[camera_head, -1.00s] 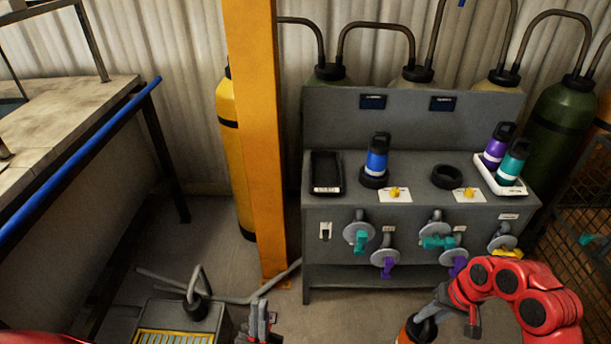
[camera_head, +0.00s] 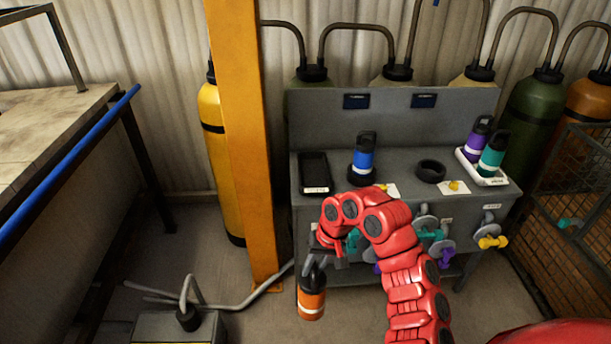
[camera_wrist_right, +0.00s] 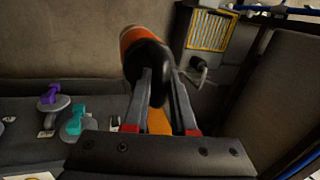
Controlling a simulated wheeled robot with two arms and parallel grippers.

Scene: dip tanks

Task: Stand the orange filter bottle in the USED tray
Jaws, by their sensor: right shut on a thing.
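The orange bottle (camera_head: 311,304) has a black cap and a pale band. It hangs roughly upright in front of the bench, below the bench top. My right gripper (camera_head: 315,262) is shut on its black top. In the right wrist view the bottle's orange body (camera_wrist_right: 133,36) and black cap (camera_wrist_right: 150,62) show at the fingertips (camera_wrist_right: 158,80). A black tray (camera_head: 315,188) lies empty at the left of the bench top. A white tray (camera_head: 489,180) at the right holds a purple and a teal bottle. The tray labels are too small to read. My left gripper is out of view.
A blue bottle (camera_head: 364,155) stands in a black ring on the bench (camera_head: 399,193); another ring (camera_head: 431,171) is empty. Valve handles (camera_head: 492,242) stick out from the bench front. An orange post (camera_head: 240,140) stands left of the bench. A wire cage (camera_head: 575,190) is at the right.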

